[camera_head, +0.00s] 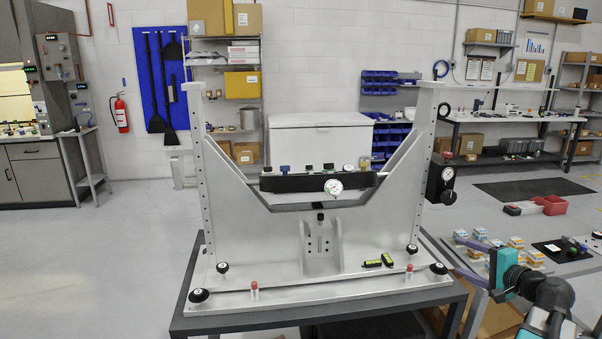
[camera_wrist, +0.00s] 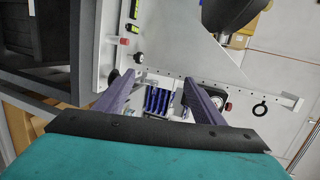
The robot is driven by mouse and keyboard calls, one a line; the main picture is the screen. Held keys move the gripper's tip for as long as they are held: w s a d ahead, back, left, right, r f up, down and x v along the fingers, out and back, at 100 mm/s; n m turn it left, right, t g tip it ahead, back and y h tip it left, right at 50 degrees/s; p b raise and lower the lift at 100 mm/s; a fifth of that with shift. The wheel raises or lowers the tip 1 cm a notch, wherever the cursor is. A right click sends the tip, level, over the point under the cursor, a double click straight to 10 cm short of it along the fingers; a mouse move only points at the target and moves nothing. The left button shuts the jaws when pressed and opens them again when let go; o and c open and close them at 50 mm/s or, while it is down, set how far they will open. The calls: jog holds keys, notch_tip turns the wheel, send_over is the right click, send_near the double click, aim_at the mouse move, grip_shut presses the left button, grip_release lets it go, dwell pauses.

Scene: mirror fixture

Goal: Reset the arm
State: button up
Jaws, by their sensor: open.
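My gripper (camera_head: 457,256) is at the right side of the head view, beside the right end of the fixture's table. Its two purple fingers point left and are spread apart. In the wrist view the fingers (camera_wrist: 157,82) stand open with nothing held between them; blue bins show behind the gap. The mirror fixture (camera_head: 262,262), a pale metal frame with a V-shaped cutout, stands upright on a dark table (camera_head: 240,318). A dark bar (camera_head: 290,183) with a round white dial gauge (camera_head: 333,187) spans the cutout. My gripper appears apart from the fixture.
Black knobs, red-topped pins and a black-green level (camera_head: 378,262) sit on the fixture's base. Open floor (camera_head: 90,265) is on the left.

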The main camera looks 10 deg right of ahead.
jog(key=w+a+f+n+g+y+b, duration=0.1)
jog(key=a+f+n+g, duration=0.1)
jog(key=a+f, duration=0.65)
jog(key=w+a+f+n+g+y+b, duration=0.1)
jog(key=a+f+g, duration=0.35)
jog(key=f, duration=0.75)
jog(key=w+a+f+n+g+y+b, duration=0.1)
jog(key=a+f+n, duration=0.1)
jog(key=a+f, duration=0.8)
jog(key=s+a+f+n+g+b, duration=0.1)
jog(key=s+a+f+n+g, duration=0.2)
jog(key=a+f, duration=0.5)
jog(key=s+a+f+n+g+b, duration=0.15)
jog(key=s+a+f, duration=0.35)
jog(key=f, duration=0.5)
jog(key=s+a+f+n+g+h+b, duration=0.1)
jog(key=s+a+f+n+g+h, duration=0.1)
jog(key=s+f, duration=0.6)
jog(key=s+a+f+n+g+h+b, duration=0.1)
jog(key=s+a+f+n+g+h, duration=0.1)
jog(key=s+a+f+n+g, duration=0.3)
jog(key=s+a+f+g, duration=0.1)
jog(key=s+f, duration=0.3)
jog(key=s, duration=0.7)
jog(key=shift+a+f+h, duration=0.3)
jog(key=shift+a, duration=0.05)
